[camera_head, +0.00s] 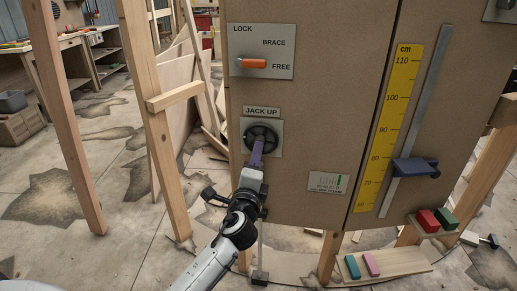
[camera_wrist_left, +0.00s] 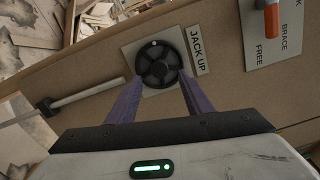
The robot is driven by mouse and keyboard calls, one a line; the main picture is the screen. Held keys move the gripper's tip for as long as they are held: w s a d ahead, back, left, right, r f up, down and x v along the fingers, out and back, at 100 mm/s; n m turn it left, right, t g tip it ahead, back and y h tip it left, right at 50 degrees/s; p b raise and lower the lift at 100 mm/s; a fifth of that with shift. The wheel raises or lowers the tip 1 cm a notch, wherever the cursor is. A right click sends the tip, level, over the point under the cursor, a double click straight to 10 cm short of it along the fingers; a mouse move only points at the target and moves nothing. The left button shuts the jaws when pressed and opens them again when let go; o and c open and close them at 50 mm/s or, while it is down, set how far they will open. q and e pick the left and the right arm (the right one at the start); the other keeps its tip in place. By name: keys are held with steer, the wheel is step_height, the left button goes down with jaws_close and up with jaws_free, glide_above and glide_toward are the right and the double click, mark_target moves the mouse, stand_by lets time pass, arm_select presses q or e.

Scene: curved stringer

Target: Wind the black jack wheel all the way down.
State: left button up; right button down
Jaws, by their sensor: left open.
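The black jack wheel (camera_head: 262,136) sits on a light square plate under a "JACK UP" label on the brown panel. In the left wrist view the wheel (camera_wrist_left: 159,66) is round and spoked, with a small pale dot near its rim. My left gripper (camera_head: 257,153) is in front of the wheel's lower part. In the left wrist view its two purple fingers (camera_wrist_left: 163,88) are apart, pointing at the wheel's lower left and right sides, with nothing held between them. I cannot tell whether they touch the rim. My right gripper is not in view.
An orange lever (camera_head: 253,63) on a LOCK/BRACE/FREE plate points at FREE. A yellow cm scale (camera_head: 388,128) and a blue slider (camera_head: 414,168) on a metal rail are to the right. Coloured blocks (camera_head: 428,221) rest on a small ledge. A wooden post (camera_head: 153,116) stands left of the panel.

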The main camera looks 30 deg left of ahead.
arm_select(q)
steer(key=x, duration=0.6)
steer(key=shift+w, duration=0.15)
steer(key=shift+a, duration=0.1)
steer(key=shift+f, duration=0.1)
steer(key=c, duration=1.1)
